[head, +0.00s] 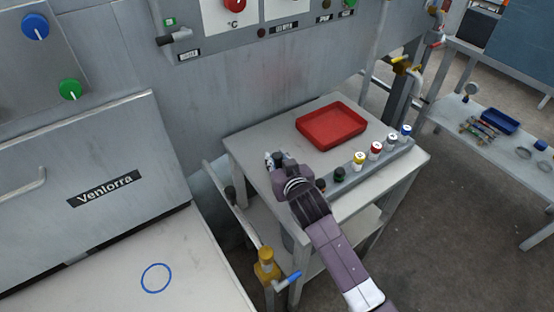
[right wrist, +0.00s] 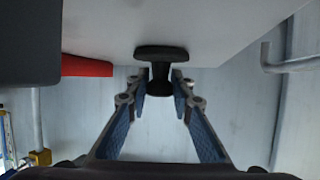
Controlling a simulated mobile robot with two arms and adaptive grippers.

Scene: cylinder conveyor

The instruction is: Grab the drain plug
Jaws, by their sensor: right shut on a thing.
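The drain plug (right wrist: 161,54) shows in the right wrist view as a black, mushroom-shaped piece with a wide flat cap and a narrower stem. My right gripper (right wrist: 159,88) has its blue-padded fingers on both sides of the stem, shut on it. In the head view the right gripper (head: 277,160) is over the left part of the small grey table, with a dark bit of the plug showing at its fingertips. My left gripper is not in view.
A red tray (head: 331,125) lies on the table (head: 262,139). A grey rack (head: 384,155) with several colored-capped cylinders stands at its right edge. A yellow valve with a blue handle (head: 288,279) is in front. A Venlorra machine (head: 75,150) stands left.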

